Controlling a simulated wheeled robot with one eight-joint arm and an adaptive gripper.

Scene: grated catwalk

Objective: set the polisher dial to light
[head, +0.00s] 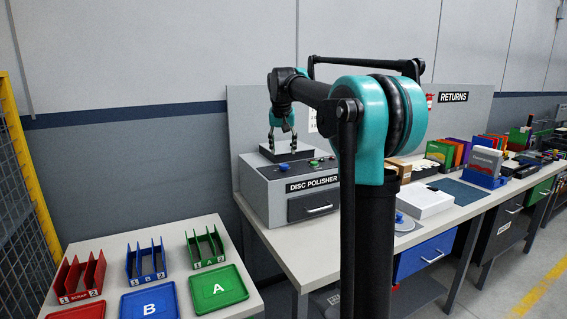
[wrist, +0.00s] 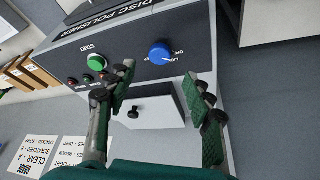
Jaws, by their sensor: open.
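The disc polisher (head: 268,197) is a grey box with a dark sloping panel on the bench. Its blue dial (wrist: 160,54) sits on the panel and shows small in the head view (head: 284,167). The words OFF and LIGHT are printed beside the dial; I cannot make out where its pointer stands. A green START button (wrist: 97,63) is left of the dial in the wrist view. My gripper (wrist: 160,79) is open and empty. In the wrist view the dial appears between and just beyond the fingertips, apart from them. My gripper (head: 281,141) hangs above the polisher in the head view.
Small red buttons (wrist: 80,80) are near START. Printed cards (wrist: 73,151) lie lower left. A white box (head: 424,202) stands right of the polisher. A side table holds trays (head: 217,289) and racks.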

